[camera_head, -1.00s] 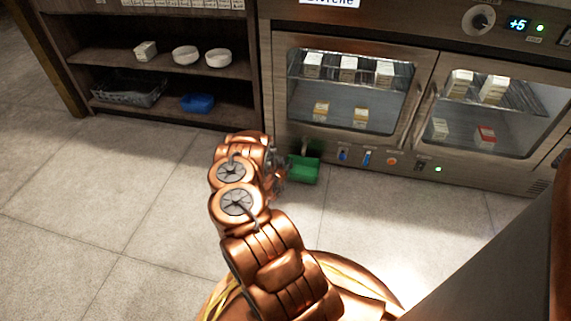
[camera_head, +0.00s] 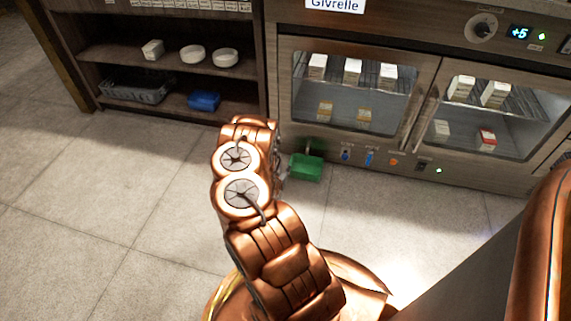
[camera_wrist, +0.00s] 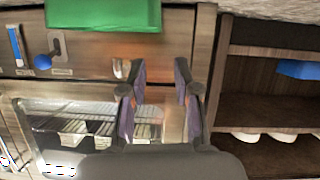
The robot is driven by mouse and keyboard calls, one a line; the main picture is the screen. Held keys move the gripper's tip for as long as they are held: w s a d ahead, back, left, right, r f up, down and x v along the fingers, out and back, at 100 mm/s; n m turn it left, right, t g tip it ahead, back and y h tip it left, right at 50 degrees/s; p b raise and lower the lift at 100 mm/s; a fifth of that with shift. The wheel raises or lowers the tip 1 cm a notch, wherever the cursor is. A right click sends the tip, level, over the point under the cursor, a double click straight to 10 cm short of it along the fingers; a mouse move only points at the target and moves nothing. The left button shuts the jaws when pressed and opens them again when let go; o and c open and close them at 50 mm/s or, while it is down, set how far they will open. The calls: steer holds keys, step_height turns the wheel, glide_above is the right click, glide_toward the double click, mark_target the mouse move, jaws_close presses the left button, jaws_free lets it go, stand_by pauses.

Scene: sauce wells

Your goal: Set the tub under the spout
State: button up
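A green tub (camera_head: 306,169) stands on the floor at the foot of the steel cabinet. In the wrist view, which is upside down, the tub (camera_wrist: 104,14) shows at the top edge, partly cut off. A small metal spout (camera_wrist: 121,68) sticks out of the cabinet's lower panel there, beside my fingers. My gripper (camera_wrist: 160,66) is open, with its two dark fingers apart and nothing between them. The tub is off to one side of the fingers, not between them. In the head view my arm mostly hides the gripper, just left of the tub.
The cabinet (camera_head: 430,172) has glass doors with cartons inside, and knobs and lights along its lower panel. A dark shelf (camera_head: 100,52) at the left holds bowls (camera_head: 192,54), a grey basket (camera_head: 133,92) and a blue tub (camera_head: 204,100). The floor at the left is clear.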

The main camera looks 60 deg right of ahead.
steer(key=w+a+r+n+t+y, duration=0.1)
steer(key=w+a+r+t+y, duration=0.2)
steer(key=w+a, duration=0.55)
steer(key=w+a+r+n+y, duration=0.1)
steer(key=w+a+r+y, duration=0.35)
steer(key=w+a, duration=0.4)
steer(key=w+a+r+n+y, duration=0.1)
steer(key=a+r+n+y, duration=0.15)
steer(key=a+r, duration=0.55)
steer(key=w+a+r+n+y, duration=0.1)
steer(key=a+r+n+y, duration=0.2)
steer(key=a, duration=0.9)
steer(key=s+a+r+n+g+y, duration=0.3)
steer(key=s+a+r+n+g, duration=0.15)
steer(key=s+a+r, duration=0.95)
steer(key=s+d+r+g+h, duration=0.1)
steer(key=s+r, duration=0.3)
steer(key=s, duration=0.9)
steer(key=s+d+r+n+g+h, duration=0.1)
steer(key=s+r+g, duration=0.3)
steer(key=s, duration=0.9)
steer(key=shift+s+d+r+n+h, duration=0.25)
steer(key=shift+d+n+h, duration=0.1)
steer(key=shift+h, duration=0.15)
